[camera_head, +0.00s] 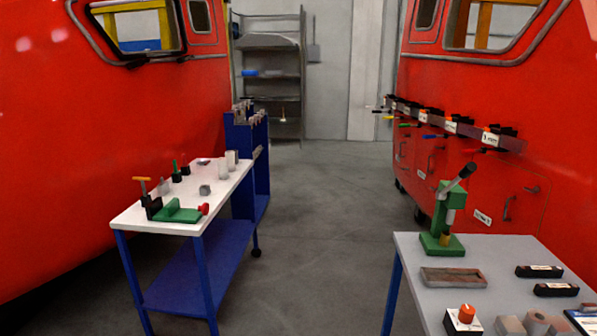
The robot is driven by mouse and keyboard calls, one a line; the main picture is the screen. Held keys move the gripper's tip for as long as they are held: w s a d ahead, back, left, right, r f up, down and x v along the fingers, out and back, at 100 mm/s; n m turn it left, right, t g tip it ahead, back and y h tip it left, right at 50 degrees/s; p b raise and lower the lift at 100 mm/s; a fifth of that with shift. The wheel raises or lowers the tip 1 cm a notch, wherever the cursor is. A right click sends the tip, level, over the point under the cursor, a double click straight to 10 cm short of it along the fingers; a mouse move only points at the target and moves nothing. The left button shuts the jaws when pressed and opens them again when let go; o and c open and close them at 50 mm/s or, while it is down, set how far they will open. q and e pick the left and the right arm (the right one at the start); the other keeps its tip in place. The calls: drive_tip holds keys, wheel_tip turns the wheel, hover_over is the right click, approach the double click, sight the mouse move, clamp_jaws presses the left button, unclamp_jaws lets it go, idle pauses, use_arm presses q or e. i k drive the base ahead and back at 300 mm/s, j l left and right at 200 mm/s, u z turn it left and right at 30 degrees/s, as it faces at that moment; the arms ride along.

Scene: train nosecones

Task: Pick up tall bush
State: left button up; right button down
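I cannot tell for sure which part is the tall bush. Two pale upright cylinders stand at the far right edge of the white table on the left: a nearer cylinder (223,168) and a farther cylinder (232,159). On the grey table at the lower right, pale brownish parts (537,322) sit at the front edge, partly cut off by the picture. A small brass-coloured piece (445,239) is at the foot of the green press (440,220). Neither of my grippers is in view.
The white-topped table (140,216) also holds a green vise (180,212) and small parts. The grey table (410,254) holds a shallow tray (453,278), black blocks (540,271) and an orange-knobbed box (463,320). Red train noses flank both sides. The floor (320,220) between is clear.

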sight(444, 240)
drive_tip(key=i+j, duration=0.15)
drive_tip(key=j, duration=0.25)
drive_tip(key=i+j+z, duration=0.1)
drive_tip(key=j, duration=0.3)
drive_tip(key=i+j+z, duration=0.1)
drive_tip(key=i, duration=0.45)
drive_tip(key=i+j, duration=0.35)
drive_tip(key=i, duration=0.15)
drive_tip(key=i+z, duration=0.45)
drive_tip(key=i+j+z, duration=0.2)
drive_tip(key=i+z, duration=0.3)
drive_tip(key=i+j+z, duration=0.1)
drive_tip(key=z, duration=0.3)
drive_tip(key=i+j+z, duration=0.15)
drive_tip(key=z, duration=0.3)
drive_tip(key=i+j+z, duration=0.2)
drive_tip(key=z, duration=0.2)
drive_tip(key=i+j+z, duration=0.1)
drive_tip(key=j+z, duration=0.3)
drive_tip(key=i+j+z, duration=0.1)
drive_tip(key=z, duration=0.3)
